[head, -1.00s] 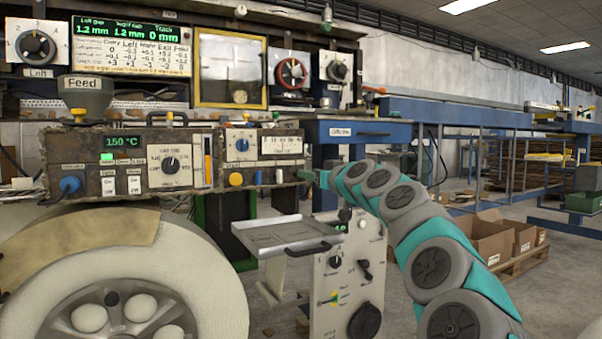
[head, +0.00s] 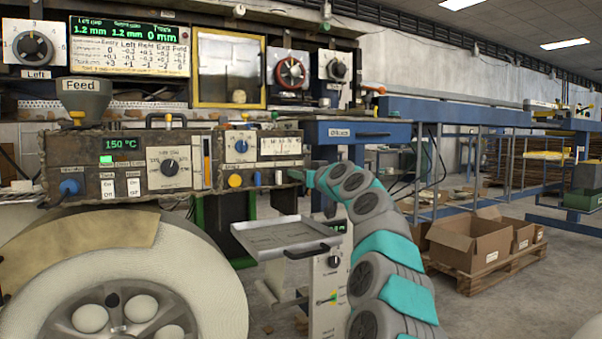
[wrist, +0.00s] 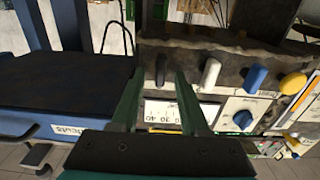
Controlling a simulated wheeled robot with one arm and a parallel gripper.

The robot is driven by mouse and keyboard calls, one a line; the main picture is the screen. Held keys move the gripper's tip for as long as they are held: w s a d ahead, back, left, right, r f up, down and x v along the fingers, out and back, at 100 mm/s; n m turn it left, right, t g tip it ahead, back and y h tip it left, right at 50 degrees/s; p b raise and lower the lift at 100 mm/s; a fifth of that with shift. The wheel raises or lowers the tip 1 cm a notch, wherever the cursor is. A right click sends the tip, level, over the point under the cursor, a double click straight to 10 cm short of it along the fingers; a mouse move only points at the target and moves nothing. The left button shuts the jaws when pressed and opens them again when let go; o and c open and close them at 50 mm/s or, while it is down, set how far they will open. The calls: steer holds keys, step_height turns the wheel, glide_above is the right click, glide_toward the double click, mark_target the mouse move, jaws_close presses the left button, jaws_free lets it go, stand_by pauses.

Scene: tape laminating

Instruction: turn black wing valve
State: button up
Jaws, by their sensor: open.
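The black wing valve (wrist: 161,70) stands out from the lower edge of the worn machine box in the wrist view, at the end of a row of wing valves. My gripper (wrist: 160,80) is open, and its two green fingers reach toward the black valve, one on each side of it in the picture. I cannot tell whether they touch it. In the head view my gripper (head: 303,176) is at the right end of the machine box (head: 135,199), and the black valve is hard to make out there.
White (wrist: 209,72), blue (wrist: 256,77) and yellow (wrist: 292,84) valves stand in the same row. A grey tray (head: 280,233) juts out below my gripper. A blue table (head: 360,132) stands just behind it. A large pale roll (head: 215,285) is at lower left.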

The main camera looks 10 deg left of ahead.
jaws_close()
stand_by(0.4)
